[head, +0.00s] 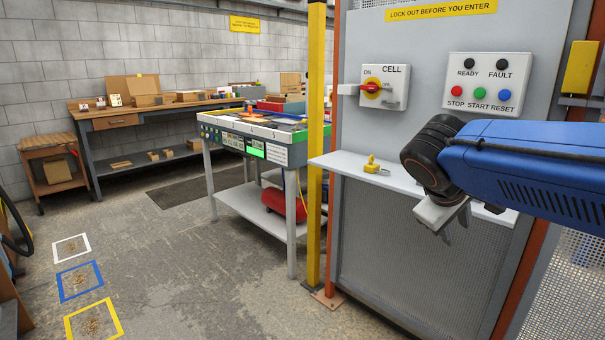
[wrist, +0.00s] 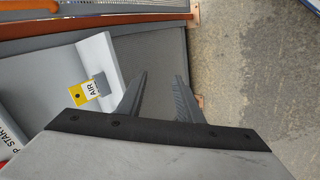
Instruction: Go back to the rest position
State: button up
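My gripper (head: 452,236) hangs below the blue forearm in the head view, fingers down, beside the right part of the panel shelf (head: 408,182). In the wrist view my gripper (wrist: 161,78) has its two grey fingers apart, with nothing between them. Dark grey panel or mesh shows behind the gap. The shelf's right part is partly hidden behind my wrist in the head view.
A yellow padlock-like item (head: 372,166) lies on the shelf. A yellow AIR label (wrist: 83,93) shows in the wrist view. Above are the red rotary switch (head: 373,88) and button box (head: 490,82). A yellow post (head: 315,140) stands left. Floor at left is largely open.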

jog(key=s+a+f+m+y, duration=0.3)
jog(key=s+f+m+y, duration=0.2)
jog(key=s+f, duration=1)
jog(key=shift+s+f+y, duration=0.35)
jog(key=shift+s+y, duration=0.15)
jog(key=shift+s, duration=0.35)
